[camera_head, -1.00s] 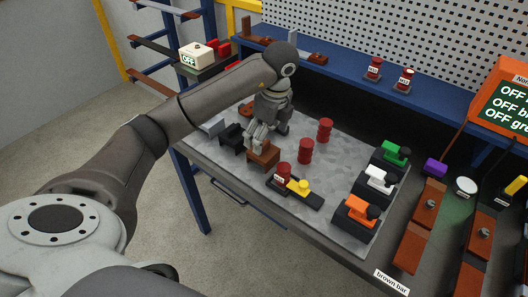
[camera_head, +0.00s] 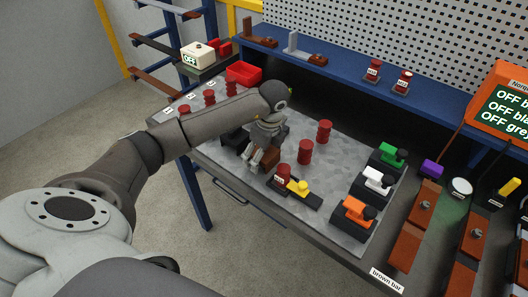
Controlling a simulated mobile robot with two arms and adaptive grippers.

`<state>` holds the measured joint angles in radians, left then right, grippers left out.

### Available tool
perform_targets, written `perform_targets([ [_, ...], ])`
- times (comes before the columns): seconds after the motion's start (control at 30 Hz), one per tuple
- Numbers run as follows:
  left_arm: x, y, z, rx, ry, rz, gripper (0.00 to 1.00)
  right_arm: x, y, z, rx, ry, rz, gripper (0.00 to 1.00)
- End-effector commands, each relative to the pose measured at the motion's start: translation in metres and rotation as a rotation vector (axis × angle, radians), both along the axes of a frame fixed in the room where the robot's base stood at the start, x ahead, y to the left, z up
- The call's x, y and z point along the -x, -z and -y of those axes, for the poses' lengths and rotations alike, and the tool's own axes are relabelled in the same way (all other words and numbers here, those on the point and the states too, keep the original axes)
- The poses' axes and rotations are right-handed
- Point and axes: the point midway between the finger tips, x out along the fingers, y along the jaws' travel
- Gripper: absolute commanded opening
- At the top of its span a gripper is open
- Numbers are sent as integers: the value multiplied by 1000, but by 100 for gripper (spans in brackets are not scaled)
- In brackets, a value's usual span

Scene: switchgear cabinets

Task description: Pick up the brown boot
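The brown boot (camera_head: 269,160) appears as a small brown block on the grey table top, near its front edge. My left gripper (camera_head: 251,163) points down right at it, its fingers overlapping the left side of the block in the picture. The fingers cover part of it, and I cannot tell whether they touch it or how wide they stand. A black block (camera_head: 235,139) lies just left of the gripper, partly hidden by my arm. My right gripper is not in view.
Green, white and orange blocks (camera_head: 357,211) line the table's right side. A red bin (camera_head: 243,73) stands behind my arm. A blue shelf (camera_head: 340,78) runs along the back.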

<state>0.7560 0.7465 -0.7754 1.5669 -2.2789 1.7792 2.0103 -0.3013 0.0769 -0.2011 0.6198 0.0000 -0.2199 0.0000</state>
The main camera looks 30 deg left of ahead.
Motion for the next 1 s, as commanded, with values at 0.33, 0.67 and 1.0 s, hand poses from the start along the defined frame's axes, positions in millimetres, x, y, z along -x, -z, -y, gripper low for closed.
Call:
perform_targets([
  [0.33,0,0,0,0,0,0,38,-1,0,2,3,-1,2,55],
  [0.67,-1,-4,0,0,-1,2,38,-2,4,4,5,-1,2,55],
  [1.0,13,-53,15,1,5,7,38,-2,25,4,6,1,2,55],
])
